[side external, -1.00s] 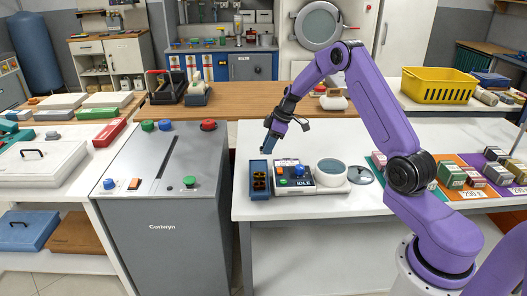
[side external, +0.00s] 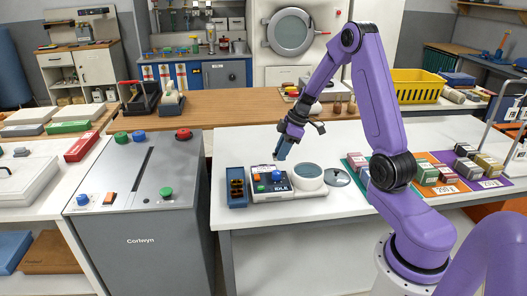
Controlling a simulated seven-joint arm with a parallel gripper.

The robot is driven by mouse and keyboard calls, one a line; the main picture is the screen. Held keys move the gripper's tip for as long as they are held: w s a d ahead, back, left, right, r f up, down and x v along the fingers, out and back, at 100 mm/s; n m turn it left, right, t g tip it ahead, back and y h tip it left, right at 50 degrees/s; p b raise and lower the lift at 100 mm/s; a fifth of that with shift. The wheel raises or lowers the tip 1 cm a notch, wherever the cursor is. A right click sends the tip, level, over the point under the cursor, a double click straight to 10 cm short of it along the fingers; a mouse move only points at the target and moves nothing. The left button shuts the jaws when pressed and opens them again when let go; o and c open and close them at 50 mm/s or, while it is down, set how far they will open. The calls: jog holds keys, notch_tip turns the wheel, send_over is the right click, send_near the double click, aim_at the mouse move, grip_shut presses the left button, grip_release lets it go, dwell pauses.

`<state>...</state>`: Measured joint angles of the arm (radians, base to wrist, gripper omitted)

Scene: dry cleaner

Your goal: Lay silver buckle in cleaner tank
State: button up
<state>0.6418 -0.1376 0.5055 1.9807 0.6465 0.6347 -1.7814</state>
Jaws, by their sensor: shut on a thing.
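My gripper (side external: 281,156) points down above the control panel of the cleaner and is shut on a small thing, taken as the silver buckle. The buckle is too small and hidden at the fingertips to make out. The cleaner tank (side external: 309,170) is a round, open, white-rimmed basin just right of my gripper. Its control panel (side external: 272,188) has an orange and a blue button and a display that seems to read IDLE. A round lid (side external: 338,178) lies on the table right of the tank. A blue tray (side external: 237,199) with small dark and yellowish items stands left of the panel.
A grey Corlwyn cabinet (side external: 141,241) with coloured buttons stands left of the white table (side external: 285,216). Coloured mats with small blocks (side external: 424,173) lie at the right, by my arm. A yellow basket (side external: 420,86) stands behind. The table's front strip is clear.

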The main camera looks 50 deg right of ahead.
jog(key=s+d+f, duration=0.2)
jog(key=s+d, duration=0.5)
jog(key=d, duration=0.2)
jog(key=shift+w+a+f, duration=0.1)
jog(key=shift+w+f, duration=0.05)
jog(key=shift+f, duration=3.8)
jog(key=o, duration=1.1)
jog(key=shift+r, duration=0.15)
jog(key=shift+r, duration=3.85)
